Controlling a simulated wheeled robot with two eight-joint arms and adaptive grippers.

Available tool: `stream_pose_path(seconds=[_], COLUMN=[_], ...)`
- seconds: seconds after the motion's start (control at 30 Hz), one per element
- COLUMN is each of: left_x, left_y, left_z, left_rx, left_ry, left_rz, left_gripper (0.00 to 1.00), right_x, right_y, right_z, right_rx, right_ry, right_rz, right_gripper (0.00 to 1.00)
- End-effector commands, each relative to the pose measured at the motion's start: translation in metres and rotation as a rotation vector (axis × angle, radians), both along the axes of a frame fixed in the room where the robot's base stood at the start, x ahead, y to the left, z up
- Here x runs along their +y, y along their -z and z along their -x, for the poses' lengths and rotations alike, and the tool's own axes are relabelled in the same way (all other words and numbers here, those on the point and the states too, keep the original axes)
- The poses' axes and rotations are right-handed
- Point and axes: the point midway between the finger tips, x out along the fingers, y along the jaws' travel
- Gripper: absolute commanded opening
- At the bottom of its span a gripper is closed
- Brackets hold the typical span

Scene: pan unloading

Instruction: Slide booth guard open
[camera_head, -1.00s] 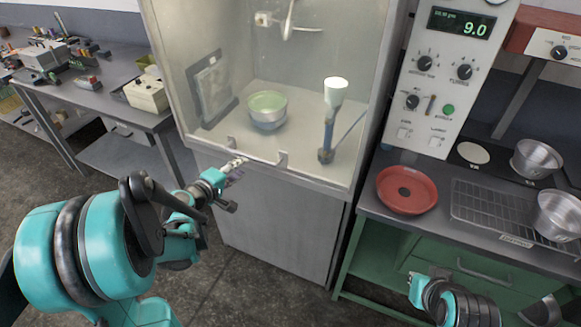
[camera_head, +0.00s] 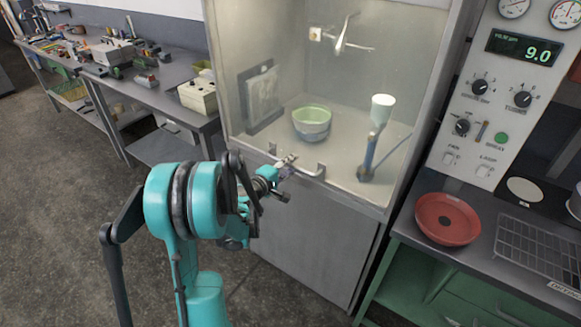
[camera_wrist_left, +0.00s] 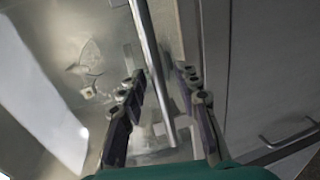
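The booth guard (camera_head: 255,95) is a clear panel across the front of the booth, and it looks lowered. Its bar handle (camera_head: 308,172) runs along the bottom edge; the bar also shows in the left wrist view (camera_wrist_left: 150,50). My left gripper (camera_head: 288,164) is at the handle, toward its left part. In the left wrist view its two fingers (camera_wrist_left: 157,82) are spread, with the bar running between them and a visible gap on each side. My right gripper is out of view.
Inside the booth are a green-and-grey bowl (camera_head: 311,124) and a blue stand with a white cup (camera_head: 370,150). A red pan (camera_head: 447,219) and a wire rack (camera_head: 535,248) lie on the right counter. A cluttered workbench (camera_head: 150,98) stands at the left.

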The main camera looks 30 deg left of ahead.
Motion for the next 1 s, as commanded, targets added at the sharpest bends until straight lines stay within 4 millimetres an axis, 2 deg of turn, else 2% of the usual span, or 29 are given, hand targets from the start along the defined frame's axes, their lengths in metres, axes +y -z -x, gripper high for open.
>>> stream_pose_path(seconds=[0.17,0.3,0.63,0.77,0.87,1.0], left_x=[0.000,0.000,0.000,0.000,0.000,0.000], left_y=[0.000,0.000,0.000,-0.007,-0.020,-0.052], left_z=[0.000,0.000,0.000,0.000,0.000,0.000], left_rx=[0.000,0.000,0.001,0.001,0.000,0.000], left_ry=[0.000,0.000,0.000,0.000,0.000,0.000], left_rz=[0.000,0.000,-0.001,-0.001,-0.001,0.000], left_gripper=[0.32,0.00,0.00,0.00,0.00,0.00], right_x=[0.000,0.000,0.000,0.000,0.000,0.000], right_y=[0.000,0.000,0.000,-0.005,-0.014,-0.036], right_z=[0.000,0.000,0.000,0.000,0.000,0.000], right_rx=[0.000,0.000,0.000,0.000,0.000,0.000], right_ry=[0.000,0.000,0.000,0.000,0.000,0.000], right_rz=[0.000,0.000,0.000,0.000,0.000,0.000], right_gripper=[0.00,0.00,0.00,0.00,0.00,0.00])
